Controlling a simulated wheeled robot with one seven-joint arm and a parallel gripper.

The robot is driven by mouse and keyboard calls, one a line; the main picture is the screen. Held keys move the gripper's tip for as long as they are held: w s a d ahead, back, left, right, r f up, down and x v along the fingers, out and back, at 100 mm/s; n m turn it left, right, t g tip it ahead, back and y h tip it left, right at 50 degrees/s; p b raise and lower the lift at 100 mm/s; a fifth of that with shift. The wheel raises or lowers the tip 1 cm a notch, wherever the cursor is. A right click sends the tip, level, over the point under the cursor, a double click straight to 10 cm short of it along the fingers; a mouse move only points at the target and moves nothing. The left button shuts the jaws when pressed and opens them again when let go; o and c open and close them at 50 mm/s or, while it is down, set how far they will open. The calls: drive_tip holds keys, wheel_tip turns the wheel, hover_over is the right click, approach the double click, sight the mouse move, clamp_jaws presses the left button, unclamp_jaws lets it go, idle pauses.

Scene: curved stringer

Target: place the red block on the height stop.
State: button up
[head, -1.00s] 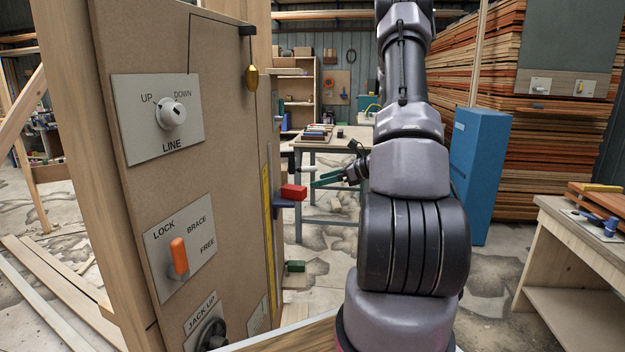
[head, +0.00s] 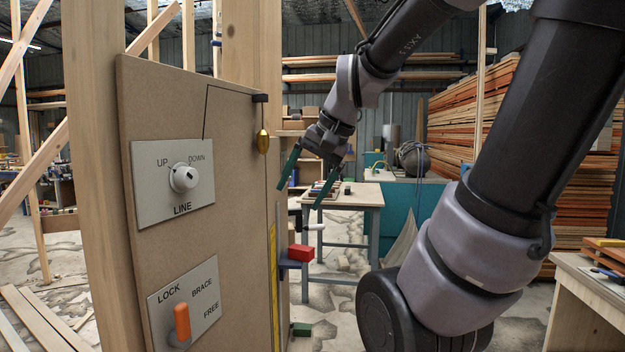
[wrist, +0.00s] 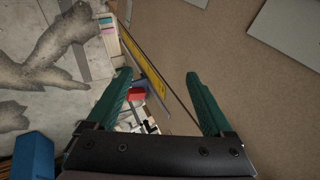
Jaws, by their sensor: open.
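The red block (head: 300,253) is at the right edge of the upright panel in the head view. It appears to rest on a small blue-grey ledge (head: 289,263), which looks like the height stop. My gripper (head: 307,178) is open and empty above the block, its green fingers pointing down. In the wrist view my gripper (wrist: 158,77) shows two spread fingers. The red block (wrist: 137,94) is seen between them, farther off and closer to the left finger. The contact between block and ledge is too small to see clearly.
The brown panel (head: 240,180) carries a LINE knob (head: 184,178) and an orange lever (head: 182,322). A brass plumb bob (head: 263,143) hangs near its top right. A yellow strip (head: 273,285) runs down its edge. A green block (head: 301,329) sits lower. A table (head: 350,197) stands behind.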

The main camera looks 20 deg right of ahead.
drive_tip(key=s+n, duration=0.1)
drive_tip(key=s+r+n+t+h, duration=0.1)
drive_tip(key=s+r+t, duration=0.1)
drive_tip(key=shift+s+d+r+n, duration=0.1)
drive_tip(key=shift+s+d+n, duration=0.15)
drive_tip(key=shift+d+n, duration=0.15)
idle(1.0)
